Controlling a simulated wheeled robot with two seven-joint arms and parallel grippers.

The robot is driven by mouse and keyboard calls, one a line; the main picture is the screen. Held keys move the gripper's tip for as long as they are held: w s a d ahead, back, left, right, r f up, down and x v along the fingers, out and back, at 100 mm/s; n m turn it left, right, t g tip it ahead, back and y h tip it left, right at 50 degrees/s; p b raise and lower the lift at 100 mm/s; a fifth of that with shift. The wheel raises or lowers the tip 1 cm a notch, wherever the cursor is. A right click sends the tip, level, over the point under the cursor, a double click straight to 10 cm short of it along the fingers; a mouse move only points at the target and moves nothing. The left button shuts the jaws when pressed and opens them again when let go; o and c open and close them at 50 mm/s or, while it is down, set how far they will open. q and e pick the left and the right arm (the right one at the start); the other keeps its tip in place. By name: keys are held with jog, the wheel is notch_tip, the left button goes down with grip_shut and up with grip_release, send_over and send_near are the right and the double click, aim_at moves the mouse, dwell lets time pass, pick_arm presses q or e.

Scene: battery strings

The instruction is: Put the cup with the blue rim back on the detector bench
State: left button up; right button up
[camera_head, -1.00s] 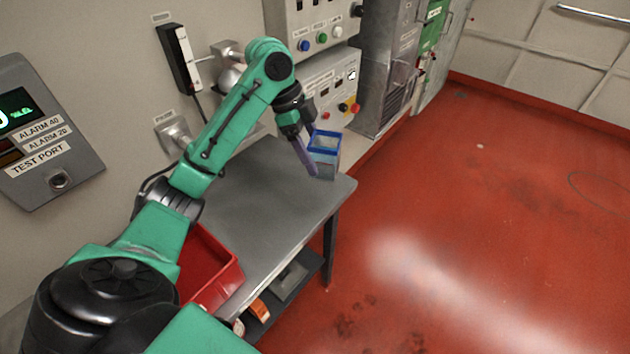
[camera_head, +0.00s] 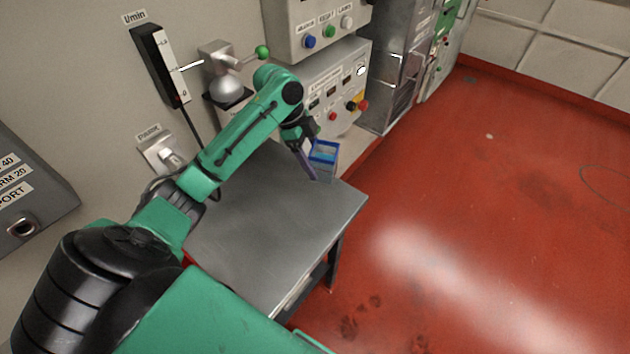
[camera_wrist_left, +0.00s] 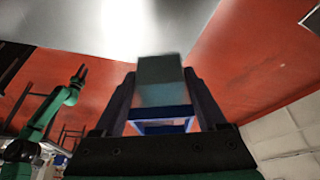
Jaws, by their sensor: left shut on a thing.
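The cup with the blue rim (camera_head: 323,153) is a clear, bluish, square-sided cup. In the head view it is at the far right end of the grey metal bench (camera_head: 270,235). My left gripper (camera_head: 312,163) is shut on it, with a finger along its left side. In the left wrist view the cup (camera_wrist_left: 160,80) sits between both fingers, its blue rim nearest the wrist. The bench top (camera_wrist_left: 90,25) shows beyond it. I cannot tell whether the cup touches the bench. My right gripper is not in view.
A control box (camera_head: 330,90) with coloured knobs stands behind the cup. A valve with a green knob (camera_head: 262,52), a flow gauge (camera_head: 165,65) and a PARK bracket (camera_head: 165,158) are on the wall. The bench top and the red floor (camera_head: 480,220) at right look clear.

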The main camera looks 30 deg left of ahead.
pick_arm(q)
jog(key=f, duration=0.3)
jog(key=f+p, duration=0.1)
jog(key=f, duration=0.5)
jog(key=shift+w+a+f, duration=0.3)
jog(key=shift+d+f, duration=0.1)
jog(key=shift+f, duration=0.25)
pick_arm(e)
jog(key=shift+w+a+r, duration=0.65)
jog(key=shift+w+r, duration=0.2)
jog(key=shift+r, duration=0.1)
pick_arm(q)
jog(key=shift+f, duration=0.1)
jog(key=o, duration=1.4)
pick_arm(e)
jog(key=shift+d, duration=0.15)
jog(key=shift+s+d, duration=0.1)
